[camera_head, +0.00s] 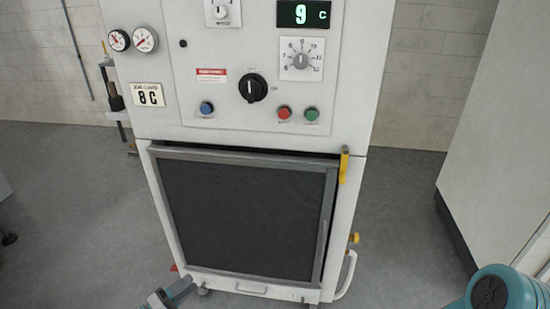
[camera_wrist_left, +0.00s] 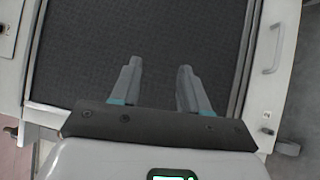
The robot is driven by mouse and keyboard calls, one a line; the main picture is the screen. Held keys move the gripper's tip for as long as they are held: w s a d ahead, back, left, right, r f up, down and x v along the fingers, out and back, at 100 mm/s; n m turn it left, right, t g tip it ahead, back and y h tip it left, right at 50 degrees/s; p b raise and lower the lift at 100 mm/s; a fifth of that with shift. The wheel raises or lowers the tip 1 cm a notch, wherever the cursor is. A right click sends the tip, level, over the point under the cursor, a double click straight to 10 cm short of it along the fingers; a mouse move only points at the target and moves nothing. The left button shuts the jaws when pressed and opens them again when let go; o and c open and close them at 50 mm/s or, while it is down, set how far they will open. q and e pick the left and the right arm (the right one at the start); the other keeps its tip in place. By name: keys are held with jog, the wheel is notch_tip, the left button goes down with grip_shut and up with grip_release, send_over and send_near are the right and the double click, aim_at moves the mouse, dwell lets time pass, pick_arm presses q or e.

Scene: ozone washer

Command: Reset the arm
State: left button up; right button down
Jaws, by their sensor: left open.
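My left gripper (camera_head: 170,292) is at the bottom edge of the head view, low and in front of the washer's lower left corner. In the left wrist view its two grey fingers (camera_wrist_left: 158,88) stand apart with nothing between them, over a dark panel. The ozone washer (camera_head: 150,190) is a tall white cabinet. Its dark, grey-framed door panel (camera_head: 240,215) fills the lower front. Part of my right arm (camera_head: 497,290) shows teal at the bottom right of the head view; the right gripper is out of view.
The control panel has a black rotary knob (camera_head: 253,88), a dial (camera_head: 301,60), a display (camera_head: 304,14) and several buttons. A yellow latch (camera_head: 344,164) sits at the door's upper right. A white cabinet (camera_head: 500,150) stands to the right. Grey floor (camera_head: 400,220) lies clear between them.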

pick_arm(q)
jog(key=w+d+r+g+y+p, duration=0.1)
jog(key=d+r+y+p, duration=0.1)
jog(key=d+r+p, duration=0.75)
jog(key=w+d+r+y+p, duration=0.2)
jog(key=d+r+p, duration=0.35)
jog(key=r, duration=0.65)
jog(key=s+d+r+g+y+p, duration=0.25)
jog(key=s+d+p, duration=0.2)
jog(key=s, duration=0.35)
jog(key=s+f+m+g, duration=0.2)
jog(key=s+g, duration=0.1)
jog(key=s, duration=0.4)
jog(key=s+f+m+g+y, duration=0.1)
jog(key=s+g, duration=0.3)
jog(key=s, duration=0.4)
jog(key=s+f+m+g+y, duration=0.1)
jog(key=s+f+m+g, duration=0.2)
jog(key=s, duration=0.5)
jog(key=shift+s+a+f+m, duration=0.25)
jog(key=shift+a+f+m, duration=0.2)
jog(key=shift+m, duration=0.15)
pick_arm(e)
jog(key=s+r, duration=0.2)
jog(key=r, duration=0.8)
jog(key=s+a+r+g, duration=0.1)
jog(key=r, duration=1)
jog(key=shift+s+a+g, duration=0.15)
jog(key=shift+s+g, duration=0.15)
jog(key=shift+s, duration=0.05)
